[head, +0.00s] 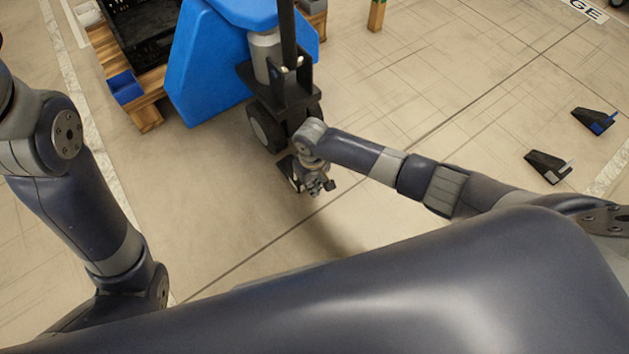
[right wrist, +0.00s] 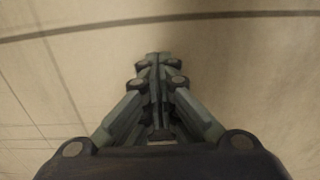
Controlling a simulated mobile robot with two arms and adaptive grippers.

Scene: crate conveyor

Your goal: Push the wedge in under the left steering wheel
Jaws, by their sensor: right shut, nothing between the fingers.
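The blue pallet truck (head: 215,60) stands at the top middle, with its black steering fork and tiller above the steering wheels. The left steering wheel (head: 264,128) is dark with a grey hub and rests on the floor. A dark wedge (head: 286,166) lies on the floor just in front of the wheels, partly hidden by my right gripper. I cannot tell whether it touches the left wheel. My right gripper (head: 322,188) is shut and empty, low beside the wedge; its closed fingers also show in the right wrist view (right wrist: 157,75). My left gripper is out of view.
Two more dark wedges, one with blue (head: 597,120) and one with grey (head: 548,166), lie on the floor at right. A wooden pallet (head: 147,116) with a black crate (head: 155,30) and blue bin (head: 126,88) is at upper left. The floor in front is clear.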

